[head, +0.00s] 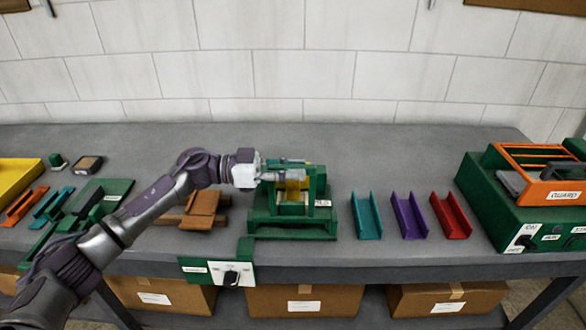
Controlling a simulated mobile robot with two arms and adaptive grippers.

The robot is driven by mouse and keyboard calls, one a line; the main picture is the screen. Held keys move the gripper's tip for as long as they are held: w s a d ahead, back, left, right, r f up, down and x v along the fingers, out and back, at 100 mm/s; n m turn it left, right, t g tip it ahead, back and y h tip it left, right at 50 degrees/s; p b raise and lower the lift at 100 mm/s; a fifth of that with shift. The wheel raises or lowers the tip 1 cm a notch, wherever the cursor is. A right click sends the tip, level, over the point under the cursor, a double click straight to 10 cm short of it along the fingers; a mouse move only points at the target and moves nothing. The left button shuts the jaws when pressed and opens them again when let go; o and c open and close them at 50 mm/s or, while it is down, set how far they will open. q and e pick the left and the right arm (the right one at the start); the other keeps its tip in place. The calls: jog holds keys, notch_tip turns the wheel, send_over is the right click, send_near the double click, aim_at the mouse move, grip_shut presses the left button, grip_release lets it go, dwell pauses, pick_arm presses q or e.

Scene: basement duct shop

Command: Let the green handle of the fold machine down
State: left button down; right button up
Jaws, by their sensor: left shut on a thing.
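The green fold machine (291,229) stands on the grey bench near the middle of the view, with a yellow-brown part (293,193) inside its frame. My left gripper (286,175) reaches in from the left at the top of the machine. It is shut on the green handle, which is mostly hidden by the fingers. How far the handle is tilted is hard to tell. My right gripper is not in view.
Teal (367,216), purple (410,215) and red (451,215) channels lie right of the machine. A green machine with an orange guard (543,172) stands at far right. A switch box (231,274) hangs at the front edge. Brown pieces (203,203) lie left.

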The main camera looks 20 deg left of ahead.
pick_arm(q)
jog(key=s+d+f+m+b, duration=0.25)
jog(key=s+f+m, duration=0.25)
jog(key=s+m, duration=0.3)
jog(key=s+d+f+m+b, duration=0.1)
jog(key=s+f+m+b, duration=0.2)
jog(key=f+b, duration=0.2)
jog(key=s+f+m+b, duration=0.3)
jog(key=f+b, duration=0.3)
jog(key=f, duration=0.3)
jog(key=shift+s+d+m+b, duration=0.3)
jog(key=shift+s+d+m, duration=0.1)
jog(key=shift+m, duration=0.1)
jog(key=c, duration=1)
grip_release()
jog(key=shift+w+a, duration=0.1)
jog(key=shift+c, duration=0.2)
